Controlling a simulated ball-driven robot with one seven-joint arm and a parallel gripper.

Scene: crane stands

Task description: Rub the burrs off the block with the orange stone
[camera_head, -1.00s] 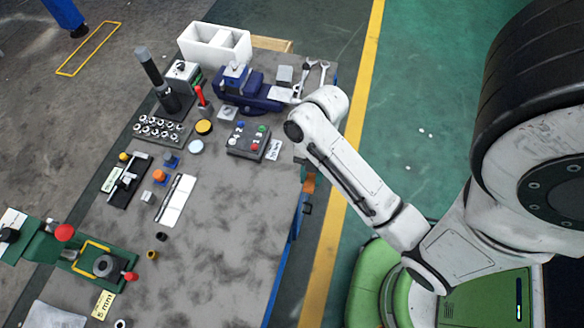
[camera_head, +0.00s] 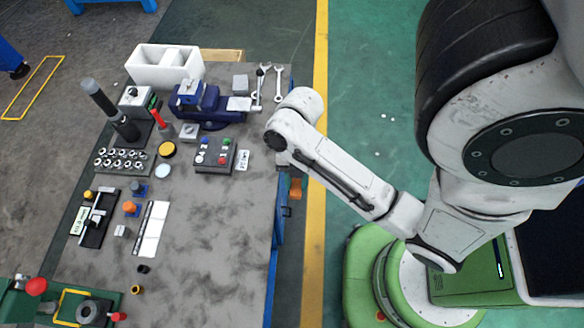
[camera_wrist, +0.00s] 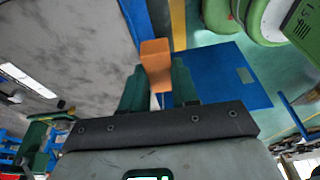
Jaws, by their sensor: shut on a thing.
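My gripper (camera_wrist: 159,82) is shut on the orange stone (camera_wrist: 155,58), which sticks out past the green fingertips in the wrist view. The stone also shows in the head view (camera_head: 296,187), just off the right edge of the workbench (camera_head: 215,225); most of my gripper is hidden there by the arm. A blue vise (camera_head: 207,105) stands at the back of the bench, with a small grey metal block (camera_head: 190,87) at its top. Another grey block (camera_head: 240,82) lies right of the vise. Burrs are too small to make out.
A white two-part bin (camera_head: 165,66) stands at the back. Wrenches (camera_head: 278,83) lie at the back right corner. A button box (camera_head: 213,155), a nut tray (camera_head: 122,160) and a dark post (camera_head: 108,107) crowd the left and middle. The front right of the bench is bare.

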